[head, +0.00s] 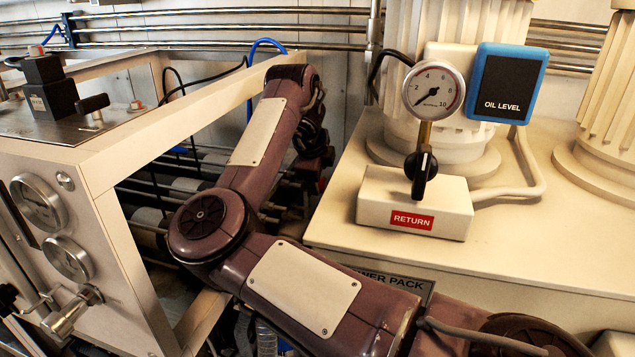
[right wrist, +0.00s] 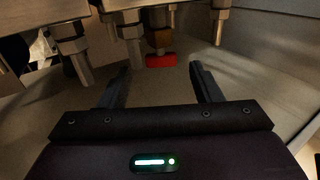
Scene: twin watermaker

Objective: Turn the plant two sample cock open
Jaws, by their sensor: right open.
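A small red handle (right wrist: 160,61) sits on a brass-coloured fitting in the right wrist view, at top centre. It looks like a sample cock lever, but no label shows which plant it belongs to. My right gripper (right wrist: 160,84) is open and empty. Its two dark fingers point towards the red handle, which appears between and just beyond their tips; I see no contact. In the head view my right arm reaches into the white-framed unit (head: 205,67), and its links largely hide the gripper and the cock. My left gripper is not in view.
Metal fittings (right wrist: 75,50) hang beside the red handle. The power pack (head: 330,225) stands right of my arm with a gauge (head: 434,90), a RETURN block (head: 415,203) and an OIL LEVEL box (head: 507,83). Frame bars and hoses crowd the arm.

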